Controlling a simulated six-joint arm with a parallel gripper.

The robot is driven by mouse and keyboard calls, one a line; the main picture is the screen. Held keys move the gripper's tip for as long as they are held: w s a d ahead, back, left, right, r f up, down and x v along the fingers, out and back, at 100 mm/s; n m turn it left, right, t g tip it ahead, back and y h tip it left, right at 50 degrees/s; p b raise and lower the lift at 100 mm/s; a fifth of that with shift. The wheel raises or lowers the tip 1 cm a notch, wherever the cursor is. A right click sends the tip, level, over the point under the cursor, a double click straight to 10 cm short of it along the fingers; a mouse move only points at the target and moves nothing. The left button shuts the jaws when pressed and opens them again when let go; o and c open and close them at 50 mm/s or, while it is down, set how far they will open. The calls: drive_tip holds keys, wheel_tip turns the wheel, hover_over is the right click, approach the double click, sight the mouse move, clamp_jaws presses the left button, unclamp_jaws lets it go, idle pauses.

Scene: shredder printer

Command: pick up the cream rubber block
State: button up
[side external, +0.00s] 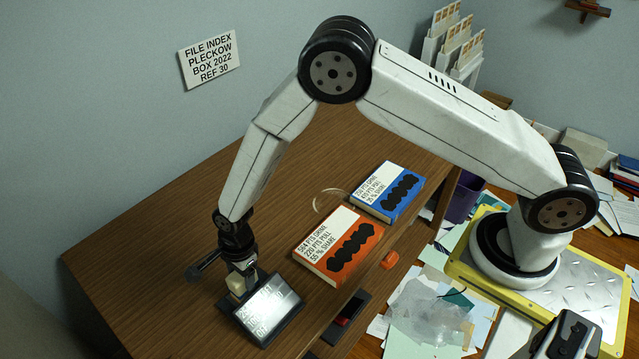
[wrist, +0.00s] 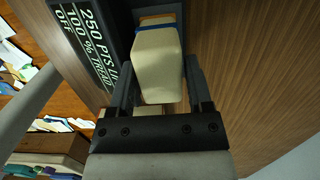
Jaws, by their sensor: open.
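The cream rubber block (wrist: 157,65) stands out in the wrist view between the two dark fingers of my gripper (wrist: 160,78). The fingers are open, one on each side of the block; whether either touches it I cannot tell. In the side external view the block (side external: 236,283) is a small pale shape just under my gripper (side external: 238,268), beside a tilted dark device with a bright screen (side external: 269,308). The device's lettered face also shows in the wrist view (wrist: 88,38). The block's lower part is partly hidden.
An orange book-like box (side external: 338,245) and a blue one (side external: 387,191) lie on the brown wooden desk (side external: 160,235) to the right of my gripper. The desk to the left is clear.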

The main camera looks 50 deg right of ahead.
drive_tip(key=c, duration=0.8)
drive_tip(key=shift+r, duration=0.15)
drive_tip(key=shift+r, duration=0.75)
drive_tip(key=s+d+r, duration=0.2)
drive_tip(key=s+r, duration=0.1)
drive_tip(key=s, duration=0.1)
drive_tip(key=s+d+r, duration=0.1)
drive_tip(key=s+r, duration=0.3)
drive_tip(key=s+d+r, duration=0.2)
drive_tip(key=s+r, duration=0.2)
drive_tip(key=shift+s+d+r, duration=0.1)
drive_tip(key=shift+s+d, duration=0.2)
drive_tip(key=shift+s, duration=0.1)
drive_tip(key=shift+d, duration=0.1)
